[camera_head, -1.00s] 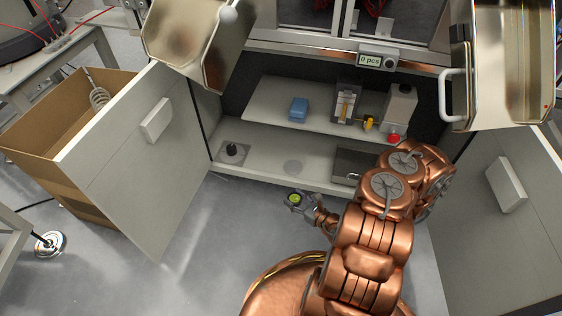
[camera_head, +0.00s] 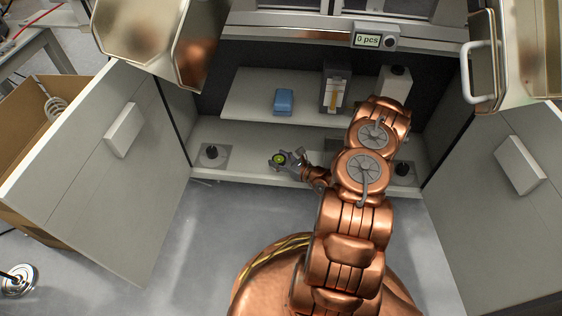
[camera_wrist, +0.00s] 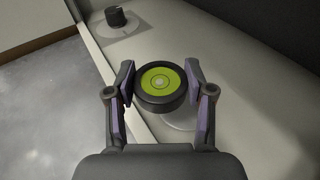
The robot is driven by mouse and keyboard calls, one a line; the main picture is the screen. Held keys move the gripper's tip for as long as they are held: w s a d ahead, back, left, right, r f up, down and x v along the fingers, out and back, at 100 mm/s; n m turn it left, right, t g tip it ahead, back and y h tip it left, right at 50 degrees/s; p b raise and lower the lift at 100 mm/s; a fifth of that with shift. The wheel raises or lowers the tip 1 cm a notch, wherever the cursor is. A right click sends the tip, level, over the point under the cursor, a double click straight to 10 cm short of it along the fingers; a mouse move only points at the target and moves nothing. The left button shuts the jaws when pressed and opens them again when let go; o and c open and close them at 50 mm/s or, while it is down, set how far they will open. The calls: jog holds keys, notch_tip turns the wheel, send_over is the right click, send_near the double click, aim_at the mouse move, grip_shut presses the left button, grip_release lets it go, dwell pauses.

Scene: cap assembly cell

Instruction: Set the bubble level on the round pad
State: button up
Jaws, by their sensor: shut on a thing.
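The bubble level, a black-rimmed disc with a green-yellow face, is between the fingers of my gripper (camera_wrist: 160,88) in the wrist view. My gripper is shut on the bubble level (camera_wrist: 160,77), face up. In the head view the bubble level (camera_head: 279,159) is over the lower shelf of the cabinet, held by my gripper (camera_head: 283,160). The round pad (camera_wrist: 181,122) is a pale disc on the shelf in the wrist view, partly hidden below the level. The level looks above the pad; the gap is hard to judge. In the head view the pad is hidden.
A black knob on a plate (camera_head: 211,154) is at the shelf's left, another knob (camera_head: 403,170) at the right. The upper shelf (camera_head: 250,104) holds a blue box (camera_head: 284,101), a dispenser (camera_head: 334,88) and a white bottle (camera_head: 395,84). Open doors (camera_head: 95,165) (camera_head: 500,190) flank the cabinet.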

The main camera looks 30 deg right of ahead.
aim_at(281, 159)
jog(key=shift+w+d+f+b, duration=0.2)
jog(key=shift+w+d+b, duration=0.15)
jog(key=shift+w+d, duration=0.7)
jog(key=shift+w+d+f+b, duration=0.25)
jog(key=shift+w+d+b, duration=0.05)
jog(key=shift+w+b, duration=0.05)
jog(key=shift+f+b, duration=0.9)
jog(key=shift+f, duration=0.6)
jog(key=shift+f, duration=0.35)
